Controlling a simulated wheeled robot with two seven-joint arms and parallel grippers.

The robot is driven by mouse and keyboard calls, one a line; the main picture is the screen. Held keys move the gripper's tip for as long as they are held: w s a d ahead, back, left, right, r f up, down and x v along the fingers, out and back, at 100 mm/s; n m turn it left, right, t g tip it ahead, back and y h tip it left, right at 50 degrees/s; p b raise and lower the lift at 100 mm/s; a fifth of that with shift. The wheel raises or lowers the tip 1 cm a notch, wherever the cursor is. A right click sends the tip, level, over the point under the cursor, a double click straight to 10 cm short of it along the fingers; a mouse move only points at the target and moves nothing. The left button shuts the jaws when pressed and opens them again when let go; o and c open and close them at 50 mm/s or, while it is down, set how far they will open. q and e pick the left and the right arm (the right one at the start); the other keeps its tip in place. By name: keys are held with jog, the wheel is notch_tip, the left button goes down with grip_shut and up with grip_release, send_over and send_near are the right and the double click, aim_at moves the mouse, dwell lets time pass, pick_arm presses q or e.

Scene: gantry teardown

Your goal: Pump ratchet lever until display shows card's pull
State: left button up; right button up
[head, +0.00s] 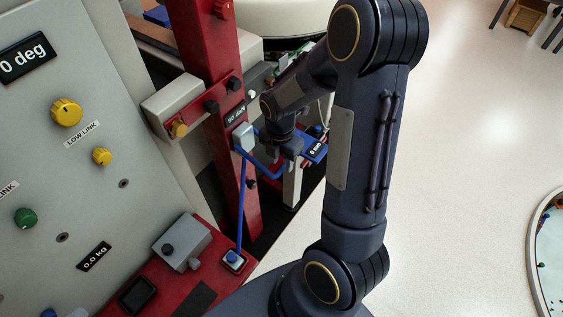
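My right gripper (287,152) hangs at the end of my dark arm, beside the red upright. A blue bent lever (264,168) runs from a pale box (244,136) on the upright to just under the gripper fingers. The fingers are small and partly hidden, so I cannot tell whether they hold it. A display (94,257) on the grey panel reads 0.0 kg. I cannot make out a card with a pull value. My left gripper is not in view.
A red upright (199,50) stands beside the grey panel (112,165) with yellow and green knobs. A blue line (242,210) runs down to a red base (216,245). A blue-framed display (314,149) sits right of the gripper.

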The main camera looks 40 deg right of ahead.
jog(key=shift+f, duration=0.85)
grip_shut()
